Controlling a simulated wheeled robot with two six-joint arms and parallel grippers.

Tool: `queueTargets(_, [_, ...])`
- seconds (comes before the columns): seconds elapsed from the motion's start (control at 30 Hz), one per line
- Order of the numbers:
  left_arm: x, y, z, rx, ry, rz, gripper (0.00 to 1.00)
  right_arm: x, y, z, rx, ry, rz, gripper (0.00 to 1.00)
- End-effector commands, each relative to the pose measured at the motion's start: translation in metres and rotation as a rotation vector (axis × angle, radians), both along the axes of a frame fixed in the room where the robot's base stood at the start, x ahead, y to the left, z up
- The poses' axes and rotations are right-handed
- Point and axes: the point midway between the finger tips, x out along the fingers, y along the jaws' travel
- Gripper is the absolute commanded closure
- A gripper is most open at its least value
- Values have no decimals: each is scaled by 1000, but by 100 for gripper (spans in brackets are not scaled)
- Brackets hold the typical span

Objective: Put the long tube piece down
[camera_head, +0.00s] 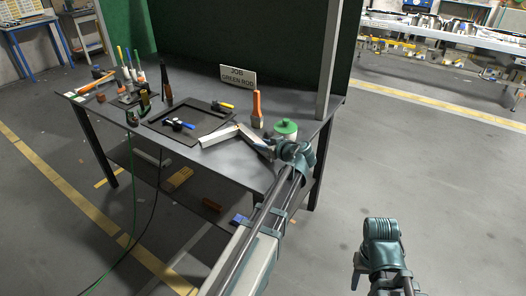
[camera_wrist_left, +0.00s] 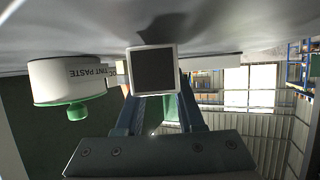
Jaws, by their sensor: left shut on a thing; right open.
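A grey square-section tube piece (camera_head: 251,136), taken as the long tube piece, lies at the front right of the dark workbench. My left gripper (camera_head: 268,149) is shut on its near end. In the left wrist view the square, dark open end of the tube piece (camera_wrist_left: 155,70) faces me between the jaws (camera_wrist_left: 160,108). The tube looks at or very near the bench top; I cannot tell whether it touches. A second pale tube piece (camera_head: 219,137) lies at an angle at its far end. My right gripper (camera_head: 358,268) is open, low over the floor, away from the bench.
A white paste tub with green lid (camera_head: 286,129) stands close right of the held tube; it also shows in the left wrist view (camera_wrist_left: 68,80). An orange-handled tool (camera_head: 257,108) stands behind. A dark tray (camera_head: 158,122) holds small tools. A grey post (camera_head: 330,65) rises at the bench's right.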

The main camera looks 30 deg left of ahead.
Motion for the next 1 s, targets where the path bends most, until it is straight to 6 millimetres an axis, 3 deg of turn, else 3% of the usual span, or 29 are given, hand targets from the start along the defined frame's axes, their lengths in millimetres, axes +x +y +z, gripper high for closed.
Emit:
queueTargets(0.03, [0,0,-8,4,0,-1,100,0,0,-9,0,0,0,50])
queueTargets(0.47, [0,0,-11,4,0,-1,100,0,0,-11,0,0,0,50])
queueTargets(0.5, [0,0,-11,0,0,0,59,0,0,-11,0,0,0,50])
queueTargets(0.63, [0,0,-10,0,0,0,36,0,0,-10,0,0,0,50])
queueTargets(1.0, [0,0,-6,0,0,0,33,0,0,-6,0,0,0,50])
